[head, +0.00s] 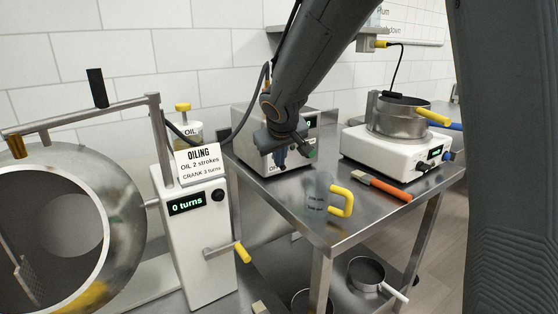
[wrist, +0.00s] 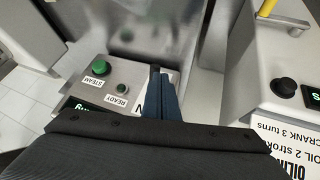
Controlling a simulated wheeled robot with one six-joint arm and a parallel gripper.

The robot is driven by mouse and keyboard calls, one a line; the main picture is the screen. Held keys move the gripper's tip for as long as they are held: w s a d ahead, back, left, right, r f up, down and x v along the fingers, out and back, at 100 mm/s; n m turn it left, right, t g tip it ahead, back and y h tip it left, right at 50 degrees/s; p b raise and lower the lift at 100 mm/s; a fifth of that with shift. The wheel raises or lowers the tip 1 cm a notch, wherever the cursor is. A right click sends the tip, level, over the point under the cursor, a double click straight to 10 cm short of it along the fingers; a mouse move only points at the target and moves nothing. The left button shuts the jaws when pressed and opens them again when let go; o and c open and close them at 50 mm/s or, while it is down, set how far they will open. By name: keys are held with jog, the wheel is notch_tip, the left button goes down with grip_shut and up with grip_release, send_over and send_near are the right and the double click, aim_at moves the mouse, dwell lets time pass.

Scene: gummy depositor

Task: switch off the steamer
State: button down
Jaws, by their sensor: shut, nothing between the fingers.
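The steamer (head: 250,140) is a grey metal box at the back of the steel table, partly hidden behind my arm. Its front panel shows in the wrist view (wrist: 92,85), with a large green button (wrist: 101,67) labelled STEAM, a small green light or button (wrist: 122,88) labelled READY, and a lit green display (wrist: 88,107). My gripper (head: 280,158) is in front of the steamer's face. In the wrist view the fingers (wrist: 156,80) are together and empty, beside the READY label and over a partly hidden white label. Contact with the panel cannot be told.
The oiling machine (head: 190,235), with its card, black knob and yellow-handled crank, stands left of the table. A clear jug with a yellow handle (head: 341,200) and an orange-handled tool (head: 385,189) lie in front. A white hotplate unit (head: 375,150) with a pot stands right.

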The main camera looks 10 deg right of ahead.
jog(key=shift+r+p, duration=0.5)
jog(key=shift+r, duration=0.2)
jog(key=s+a+r+b, duration=0.1)
jog(key=s+a+r, duration=0.1)
jog(key=s+r, duration=0.4)
jog(key=s, duration=0.5)
jog(key=shift+r, duration=0.3)
jog(key=shift+a, duration=0.1)
